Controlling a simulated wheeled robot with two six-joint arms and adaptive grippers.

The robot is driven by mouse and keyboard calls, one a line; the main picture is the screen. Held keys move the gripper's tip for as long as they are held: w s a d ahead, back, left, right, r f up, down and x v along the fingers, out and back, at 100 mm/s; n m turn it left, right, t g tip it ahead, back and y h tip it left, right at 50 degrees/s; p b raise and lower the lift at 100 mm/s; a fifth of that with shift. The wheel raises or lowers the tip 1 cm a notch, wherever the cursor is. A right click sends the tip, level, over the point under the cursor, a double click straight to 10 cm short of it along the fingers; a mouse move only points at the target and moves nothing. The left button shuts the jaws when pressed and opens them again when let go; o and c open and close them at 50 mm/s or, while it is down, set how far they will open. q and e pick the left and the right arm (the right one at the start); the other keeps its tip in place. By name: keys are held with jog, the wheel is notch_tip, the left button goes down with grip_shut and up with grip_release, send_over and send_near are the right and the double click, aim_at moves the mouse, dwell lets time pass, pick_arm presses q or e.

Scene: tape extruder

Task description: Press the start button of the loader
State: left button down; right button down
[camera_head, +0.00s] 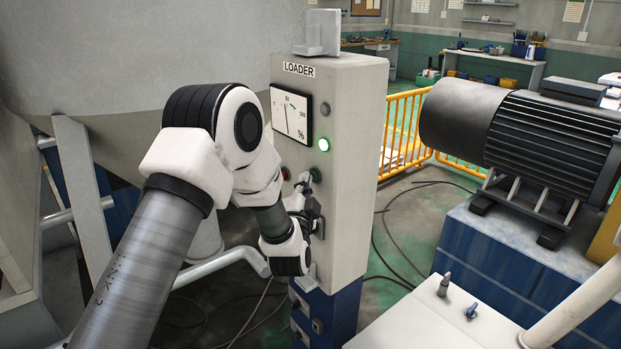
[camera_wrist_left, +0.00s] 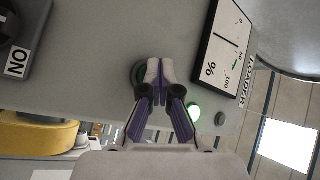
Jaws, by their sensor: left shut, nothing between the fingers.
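The loader (camera_head: 345,190) is a tall grey cabinet with a "LOADER" label and a percent gauge (camera_head: 291,116). A round green lamp (camera_head: 324,144) glows beside the gauge; it also shows in the left wrist view (camera_wrist_left: 194,112). Below the lamp, a dark green button (camera_head: 317,174) sits at the fingertips of my left gripper (camera_head: 304,182). In the left wrist view, the shut, empty fingers (camera_wrist_left: 154,72) cover part of this button (camera_wrist_left: 137,75); whether they touch it cannot be told. My right gripper is out of view.
A large motor (camera_head: 530,140) stands on a blue base at right. Yellow railing (camera_head: 405,130) and floor cables lie behind the loader.

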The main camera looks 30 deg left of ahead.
pick_arm(q)
jog(key=shift+s+a, duration=0.35)
jog(key=shift+s, duration=0.5)
jog(key=s, duration=0.1)
jog(key=s+a, duration=0.1)
jog(key=s, duration=0.1)
jog(key=s+a+p, duration=0.1)
jog(key=shift+s, duration=0.35)
dwell(0.6)
